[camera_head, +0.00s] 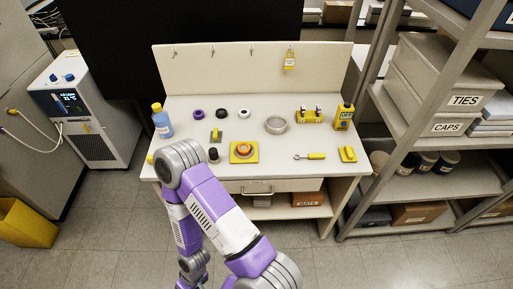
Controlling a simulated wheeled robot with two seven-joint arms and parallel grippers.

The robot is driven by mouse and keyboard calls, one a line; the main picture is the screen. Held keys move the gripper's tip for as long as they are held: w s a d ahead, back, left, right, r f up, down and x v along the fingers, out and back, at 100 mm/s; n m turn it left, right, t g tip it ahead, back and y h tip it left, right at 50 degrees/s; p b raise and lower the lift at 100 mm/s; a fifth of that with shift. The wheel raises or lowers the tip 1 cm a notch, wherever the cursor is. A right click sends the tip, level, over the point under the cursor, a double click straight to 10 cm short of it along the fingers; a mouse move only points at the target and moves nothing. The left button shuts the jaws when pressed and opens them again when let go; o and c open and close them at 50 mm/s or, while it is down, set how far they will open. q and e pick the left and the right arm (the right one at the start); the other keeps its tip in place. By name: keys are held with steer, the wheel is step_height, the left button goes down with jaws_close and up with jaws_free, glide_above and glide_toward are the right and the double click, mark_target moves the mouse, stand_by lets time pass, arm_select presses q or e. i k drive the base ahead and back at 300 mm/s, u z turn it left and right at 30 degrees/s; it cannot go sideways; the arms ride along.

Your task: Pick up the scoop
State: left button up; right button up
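A small hand tool with a yellow handle (316,156) and a grey metal end lies flat on the right front of the white workbench (350,185). It looks like the scoop, but the end is too small to be sure. One of my purple and white arms rises from the bottom of the view and bends at its elbow over the bench's front left edge. Its forearm hangs down in front of the bench, and no fingertips show. My other arm does not show. Nothing touches the yellow-handled tool.
A blue bottle (161,122), a round metal dish (276,125), a yellow square holder with an orange ring (243,152), a yellow block (348,154) and a yellow rack (309,116) stand on the bench. Shelving (430,180) stands close on the right. Bare bench surrounds the yellow-handled tool.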

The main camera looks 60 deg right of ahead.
mark_target(316, 156)
steer(key=u, duration=1.05)
steer(key=k, duration=1.45)
steer(key=z, duration=1.8)
